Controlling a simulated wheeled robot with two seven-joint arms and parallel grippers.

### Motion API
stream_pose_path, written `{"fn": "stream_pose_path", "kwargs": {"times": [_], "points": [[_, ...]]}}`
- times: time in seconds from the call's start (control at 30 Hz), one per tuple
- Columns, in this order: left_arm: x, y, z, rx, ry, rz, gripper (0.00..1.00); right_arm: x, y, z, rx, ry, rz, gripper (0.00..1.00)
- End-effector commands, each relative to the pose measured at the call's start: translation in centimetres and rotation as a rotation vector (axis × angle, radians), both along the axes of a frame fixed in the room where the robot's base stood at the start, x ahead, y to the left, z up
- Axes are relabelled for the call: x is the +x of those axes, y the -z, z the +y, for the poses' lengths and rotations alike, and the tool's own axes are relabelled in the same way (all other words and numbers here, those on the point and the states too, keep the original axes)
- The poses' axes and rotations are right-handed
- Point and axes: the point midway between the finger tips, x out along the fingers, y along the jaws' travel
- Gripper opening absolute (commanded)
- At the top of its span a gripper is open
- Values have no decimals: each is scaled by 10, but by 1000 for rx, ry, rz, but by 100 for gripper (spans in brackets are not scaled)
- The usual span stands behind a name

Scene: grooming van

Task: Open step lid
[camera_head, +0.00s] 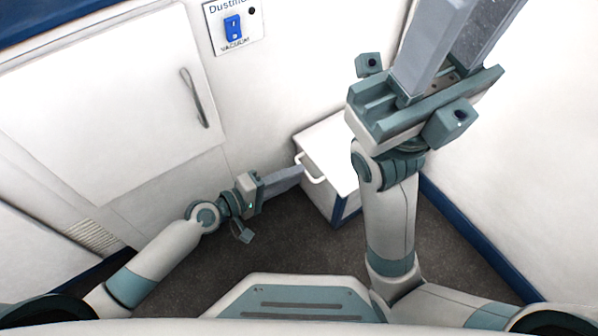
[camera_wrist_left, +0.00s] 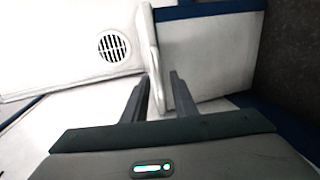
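The step (camera_head: 339,150) is a white box with a dark blue base, standing on the floor by the wall, its lid down. A white bar handle (camera_head: 311,171) is on its left edge. My left gripper (camera_head: 299,170) is at this handle. In the left wrist view its two dark fingers (camera_wrist_left: 158,78) are apart, with the white handle (camera_wrist_left: 154,62) standing between them, nearer the left finger. Whether either finger touches the handle I cannot tell. My right gripper (camera_head: 480,22) is raised close to the head camera, pointing up, and hides part of the scene behind it.
A white cabinet door (camera_head: 110,110) with a grey handle (camera_head: 194,98) is on the left. A panel with a blue vacuum socket (camera_head: 234,28) is on the back wall. A round vent (camera_wrist_left: 113,46) shows in the left wrist view. Dark floor (camera_head: 270,235) lies clear before the step.

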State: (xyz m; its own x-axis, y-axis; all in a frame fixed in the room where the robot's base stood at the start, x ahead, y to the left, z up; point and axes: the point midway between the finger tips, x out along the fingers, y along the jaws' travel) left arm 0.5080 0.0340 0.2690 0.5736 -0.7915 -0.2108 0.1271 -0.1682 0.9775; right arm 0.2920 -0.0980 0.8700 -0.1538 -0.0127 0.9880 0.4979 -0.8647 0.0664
Motion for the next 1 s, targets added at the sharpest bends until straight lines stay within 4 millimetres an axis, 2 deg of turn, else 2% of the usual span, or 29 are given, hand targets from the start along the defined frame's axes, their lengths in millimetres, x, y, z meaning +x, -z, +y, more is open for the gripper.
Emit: {"fn": "stream_pose_path", "kwargs": {"times": [0.23, 0.57, 0.6, 0.7, 1.0], "points": [[13, 5, -17, -1, -1, -1, 25, -3, -4, 3, 0, -10, -21, 31], [14, 5, -19, 0, 0, 0, 25, -4, -5, 4, 0, -14, -21, 31], [14, 5, -19, 0, 0, 0, 23, -4, -5, 4, 0, -14, -21, 31], [14, 5, -19, 1, 0, -1, 0, -4, -5, 4, -1, -14, -19, 31], [14, 5, -19, 1, -1, -1, 0, -4, -4, 4, 0, -14, -18, 31]]}}
